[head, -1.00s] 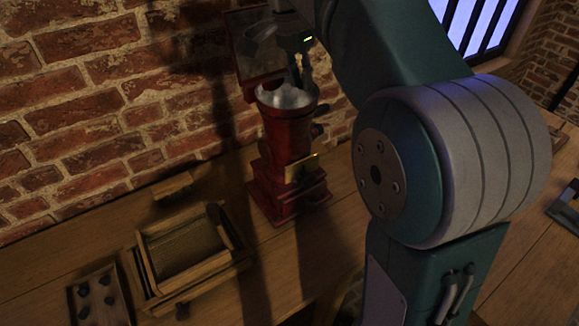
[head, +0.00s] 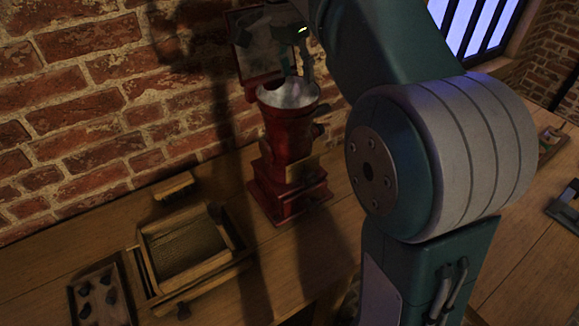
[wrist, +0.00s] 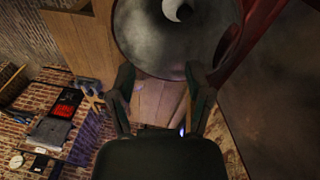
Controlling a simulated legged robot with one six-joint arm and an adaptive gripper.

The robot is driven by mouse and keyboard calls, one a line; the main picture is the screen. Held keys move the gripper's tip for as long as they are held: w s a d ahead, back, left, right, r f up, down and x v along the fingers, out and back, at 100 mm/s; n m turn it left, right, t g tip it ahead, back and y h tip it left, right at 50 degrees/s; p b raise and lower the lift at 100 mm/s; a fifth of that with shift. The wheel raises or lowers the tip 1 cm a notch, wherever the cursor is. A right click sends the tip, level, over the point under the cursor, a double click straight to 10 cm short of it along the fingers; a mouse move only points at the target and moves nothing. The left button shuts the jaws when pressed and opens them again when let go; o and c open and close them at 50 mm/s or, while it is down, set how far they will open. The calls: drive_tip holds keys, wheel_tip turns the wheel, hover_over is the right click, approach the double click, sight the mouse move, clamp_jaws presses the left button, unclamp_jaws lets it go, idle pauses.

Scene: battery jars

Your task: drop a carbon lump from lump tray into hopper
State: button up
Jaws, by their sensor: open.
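The hopper (head: 288,94) is a pale metal bowl on top of a red grinder-like machine (head: 291,165), upright on the bench by the wall. The bowl also shows large in the wrist view (wrist: 172,42), just beyond my fingers. My gripper (head: 303,68) is above the hopper's rear rim, partly hidden by my arm. In the wrist view my gripper (wrist: 161,88) has its fingers apart with nothing between them. The lump tray (head: 74,301) is wooden, at the lower left, with several dark carbon lumps (head: 110,296) in it. No lump is clearly visible in the hopper.
A wooden box with a ribbed inside (head: 187,247) stands between the lump tray and the machine. A small brush-like block (head: 173,186) lies behind it. A framed panel (head: 262,42) is behind the hopper, against the brick wall.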

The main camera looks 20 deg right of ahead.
drive_tip(key=r, duration=0.5)
drive_tip(key=shift+w+a+r, duration=0.25)
drive_tip(key=shift+w+a, duration=0.05)
drive_tip(key=shift+a, duration=0.05)
drive_tip(key=shift+a, duration=0.2)
drive_tip(key=s+d+f+n+t+y, duration=0.1)
drive_tip(key=s+f+n+t, duration=0.5)
drive_tip(key=s+f+n, duration=0.6)
drive_tip(key=s+f, duration=0.8)
drive_tip(key=s, duration=0.1)
drive_tip(key=shift+s+t+y, duration=0.3)
drive_tip(key=shift+s+y, duration=0.05)
drive_tip(key=shift+y, duration=0.05)
drive_tip(key=shift+o, duration=0.2)
drive_tip(key=shift+d, duration=0.15)
